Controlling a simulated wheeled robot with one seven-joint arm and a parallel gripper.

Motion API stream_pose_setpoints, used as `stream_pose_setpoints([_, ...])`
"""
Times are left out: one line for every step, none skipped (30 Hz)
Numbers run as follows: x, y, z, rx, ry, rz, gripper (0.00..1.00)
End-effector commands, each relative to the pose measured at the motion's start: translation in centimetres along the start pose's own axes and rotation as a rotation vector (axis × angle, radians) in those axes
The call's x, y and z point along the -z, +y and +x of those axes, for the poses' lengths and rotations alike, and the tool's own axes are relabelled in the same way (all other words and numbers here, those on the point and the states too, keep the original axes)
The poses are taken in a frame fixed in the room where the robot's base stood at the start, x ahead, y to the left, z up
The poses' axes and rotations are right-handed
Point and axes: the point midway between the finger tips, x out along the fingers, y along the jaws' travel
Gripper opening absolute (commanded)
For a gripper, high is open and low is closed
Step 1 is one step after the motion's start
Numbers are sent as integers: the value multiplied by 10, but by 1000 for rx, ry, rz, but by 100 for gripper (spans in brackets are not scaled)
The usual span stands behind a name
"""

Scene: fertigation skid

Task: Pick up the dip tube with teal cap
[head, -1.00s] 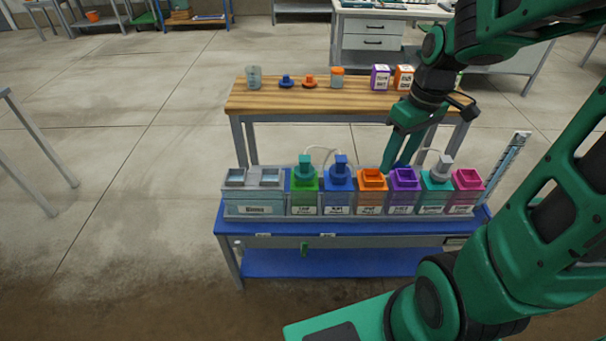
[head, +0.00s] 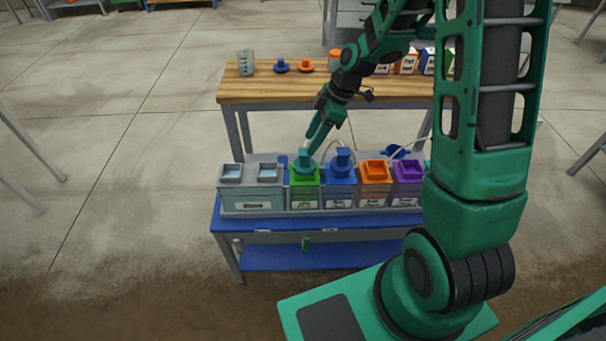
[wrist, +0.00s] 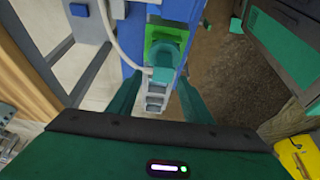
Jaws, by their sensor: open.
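The teal cap of the dip tube (head: 304,164) sits on a green container (head: 304,182) in the row on the blue bench. In the wrist view the teal cap (wrist: 168,54) lies ahead, roughly between the fingertips, within the green container's top (wrist: 166,32). My gripper (head: 314,143) is open, just above and behind the cap in the head view. Both fingers of my gripper (wrist: 160,95) show apart in the wrist view, with nothing clearly held. The part of the tube inside the container is hidden.
A blue-capped dip tube (head: 343,158) stands close by on the right in the blue container. Orange (head: 375,184) and purple (head: 408,184) containers follow. Grey open compartments (head: 250,173) are on the left. A wooden bench (head: 290,91) stands behind. A pale hose (wrist: 112,45) runs near the cap.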

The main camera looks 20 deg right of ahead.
Motion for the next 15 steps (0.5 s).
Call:
stream_pose_setpoints([-1, 0, 6, 2, -1, 2, 45])
stream_pose_setpoints([-2, 0, 9, 1, -1, 3, 45])
stream_pose_setpoints([-2, 0, 12, 0, -1, 4, 45])
stream_pose_setpoints([-3, 0, 13, 0, -1, 4, 45])
stream_pose_setpoints([-2, 0, 14, -1, -1, 4, 45])
stream_pose_setpoints([-2, 0, 16, -1, -1, 4, 45])
stream_pose_setpoints([-2, 0, 18, -1, -1, 4, 45])
stream_pose_setpoints([-2, -1, 20, 0, -1, 4, 45])
stream_pose_setpoints([-3, -2, 24, 0, -1, 5, 45])
stream_pose_setpoints([-3, -2, 28, 2, -2, 5, 45])
stream_pose_setpoints([-3, -4, 32, 3, -2, 5, 45])
stream_pose_setpoints([-3, -4, 38, 2, -2, 5, 45])
stream_pose_setpoints([-3, -5, 43, 3, -2, 5, 45])
stream_pose_setpoints([-3, -6, 47, 3, -2, 5, 45])
stream_pose_setpoints([-3, -5, 52, 2, -1, 5, 45])
